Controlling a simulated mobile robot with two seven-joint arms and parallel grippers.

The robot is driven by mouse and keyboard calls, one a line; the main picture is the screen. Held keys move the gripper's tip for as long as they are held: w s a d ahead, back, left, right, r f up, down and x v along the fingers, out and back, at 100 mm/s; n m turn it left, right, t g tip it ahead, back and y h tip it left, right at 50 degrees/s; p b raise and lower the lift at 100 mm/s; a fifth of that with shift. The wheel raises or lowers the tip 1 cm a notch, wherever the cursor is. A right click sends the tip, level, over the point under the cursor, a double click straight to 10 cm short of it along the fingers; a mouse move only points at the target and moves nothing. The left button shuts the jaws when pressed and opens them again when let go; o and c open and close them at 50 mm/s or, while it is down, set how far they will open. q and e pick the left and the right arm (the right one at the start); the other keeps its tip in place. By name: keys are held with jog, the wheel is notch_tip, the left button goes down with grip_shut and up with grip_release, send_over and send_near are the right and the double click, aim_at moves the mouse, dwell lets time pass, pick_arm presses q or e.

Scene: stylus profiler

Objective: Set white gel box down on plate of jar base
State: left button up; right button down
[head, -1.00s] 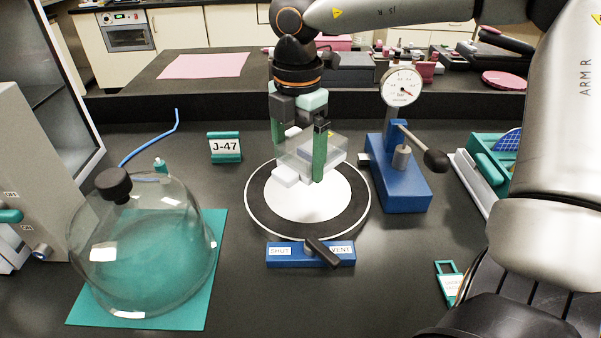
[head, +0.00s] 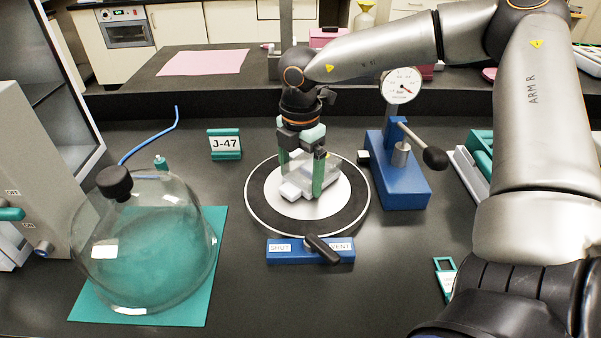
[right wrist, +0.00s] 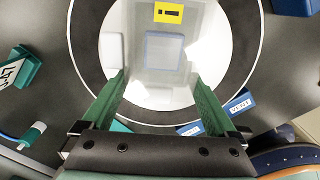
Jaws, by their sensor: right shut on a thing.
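My right gripper (head: 302,182) is shut on the white gel box (head: 323,176), a pale see-through box with a yellow label, its green fingers on either side. The box also shows between the fingers in the right wrist view (right wrist: 165,75). The box is over the white plate (head: 300,211) of the jar base (head: 258,214), a round dark disc with a white rim. It is very low; I cannot tell whether its underside touches the plate. The fingers hide part of it. My left gripper is not in view.
A glass bell jar (head: 150,245) with a black knob stands on a teal mat (head: 195,300) at left. A blue SHUT/VENT valve block (head: 285,251) lies in front of the base. A blue dial-gauge stand (head: 400,185) is close at right. A J-47 sign (head: 225,145) stands behind left.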

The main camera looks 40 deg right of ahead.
jog(key=shift+f, duration=0.2)
grip_release()
jog(key=shift+r, duration=0.3)
notch_tip(320, 180, up, 12)
jog(key=shift+f, duration=0.1)
